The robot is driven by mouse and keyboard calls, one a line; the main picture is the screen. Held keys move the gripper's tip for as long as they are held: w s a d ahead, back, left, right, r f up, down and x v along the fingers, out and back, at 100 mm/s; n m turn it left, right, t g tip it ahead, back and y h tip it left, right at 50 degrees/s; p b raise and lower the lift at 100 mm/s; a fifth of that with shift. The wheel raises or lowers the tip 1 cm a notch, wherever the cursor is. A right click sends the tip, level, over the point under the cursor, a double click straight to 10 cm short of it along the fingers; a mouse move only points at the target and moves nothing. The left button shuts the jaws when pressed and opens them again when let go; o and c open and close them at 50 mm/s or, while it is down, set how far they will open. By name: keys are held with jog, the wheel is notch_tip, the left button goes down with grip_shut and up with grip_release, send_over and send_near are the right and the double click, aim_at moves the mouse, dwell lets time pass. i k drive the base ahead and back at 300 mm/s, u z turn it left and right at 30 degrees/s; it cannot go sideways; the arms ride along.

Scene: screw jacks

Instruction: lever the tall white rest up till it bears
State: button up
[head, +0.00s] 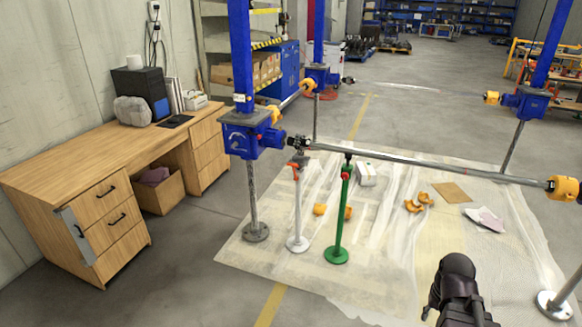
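The tall white rest (298,214) stands upright on a round white foot on the plastic sheet, left of a green rest (340,222). It has an orange-red lever (294,166) near its top and a grey head (301,159) just under the left end of the long grey shaft (400,160). I cannot tell whether the head touches the shaft. The green rest's top meets the shaft from below. My gripper (432,316) is dark, low at the right of centre, well apart from both rests. Its fingers are barely visible, so its opening is unclear.
Blue screw jacks (243,136) on tall posts frame the area, with shafts crossing between them. Orange parts (413,205) and a white box (366,174) lie on the sheet (270,262). A wooden desk (100,190) stands left. Bare floor lies between desk and sheet.

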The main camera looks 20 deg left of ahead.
aim_at(293, 166)
jog(key=u, duration=0.5)
jog(key=i, duration=0.65)
jog(key=u, duration=1)
jog(key=i, duration=2.35)
jog(key=z, duration=1.05)
jog(key=i, duration=0.7)
jog(key=z, duration=0.45)
